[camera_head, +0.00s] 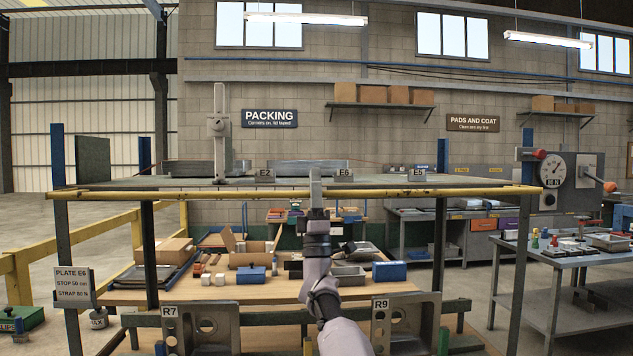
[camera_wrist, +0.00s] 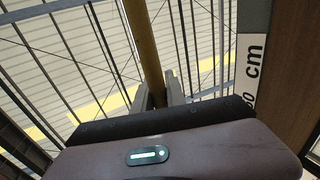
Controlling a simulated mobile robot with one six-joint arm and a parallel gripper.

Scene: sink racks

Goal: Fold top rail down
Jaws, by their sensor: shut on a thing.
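The top rail (camera_head: 430,193) is a long yellow bar along the front edge of the rack's upper shelf, running level between the blue-topped posts. My gripper (camera_head: 316,178) reaches up from below at about the middle of the rail and is shut on it. In the wrist view, the yellow-brown rail (camera_wrist: 144,45) passes between the two grey fingers of my gripper (camera_wrist: 159,92). The exact contact is partly hidden by my gripper's dark body.
A lower wooden bench (camera_head: 160,297) holds boxes and blue bins. A dial gauge (camera_head: 552,170) stands at the right.

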